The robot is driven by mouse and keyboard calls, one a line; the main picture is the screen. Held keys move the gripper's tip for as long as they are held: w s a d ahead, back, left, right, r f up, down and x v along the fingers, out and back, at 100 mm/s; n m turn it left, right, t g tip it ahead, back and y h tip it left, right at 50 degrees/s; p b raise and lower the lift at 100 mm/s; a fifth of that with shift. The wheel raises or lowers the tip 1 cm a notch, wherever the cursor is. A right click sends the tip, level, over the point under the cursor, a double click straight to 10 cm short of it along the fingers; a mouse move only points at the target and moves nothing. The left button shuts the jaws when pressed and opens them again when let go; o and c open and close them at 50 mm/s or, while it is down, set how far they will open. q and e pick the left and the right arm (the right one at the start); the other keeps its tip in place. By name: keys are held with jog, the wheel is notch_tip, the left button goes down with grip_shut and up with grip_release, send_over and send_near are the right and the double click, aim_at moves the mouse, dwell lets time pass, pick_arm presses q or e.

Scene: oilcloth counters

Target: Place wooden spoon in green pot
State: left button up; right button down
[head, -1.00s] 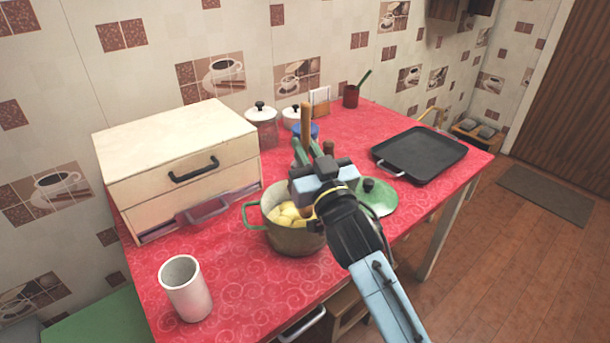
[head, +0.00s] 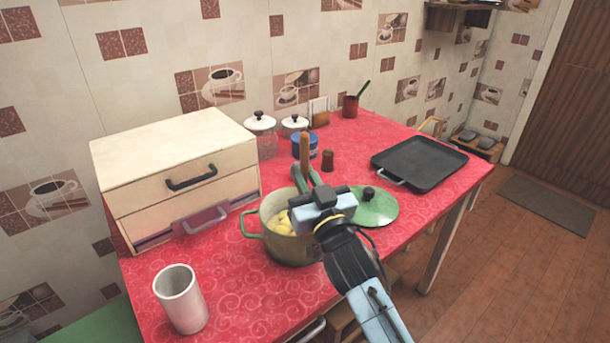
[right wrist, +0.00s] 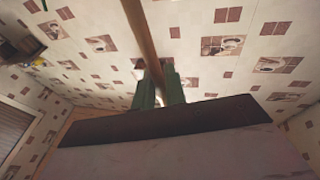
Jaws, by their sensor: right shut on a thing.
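The wooden spoon (head: 304,147) stands roughly upright in my right gripper (head: 306,178), its handle rising above the fingers. In the right wrist view the spoon (right wrist: 141,35) passes between the green fingers (right wrist: 160,90), which are shut on it. The green pot (head: 288,250) stands on the red counter with yellow pieces inside. My right gripper is over the pot's back right side. The spoon's lower end is hidden behind the gripper, so I cannot tell if it touches the contents. My left gripper is not in view.
A green lid (head: 376,208) lies right of the pot. A brown shaker (head: 327,160) and blue container (head: 305,143) stand behind. A wooden drawer box (head: 180,170) is at left, a white cup (head: 180,300) at front left, and a black griddle pan (head: 420,160) at right.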

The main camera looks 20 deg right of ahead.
jog(key=c, duration=1.4)
grip_release()
jog(key=shift+c, duration=0.2)
jog(key=shift+r, duration=0.1)
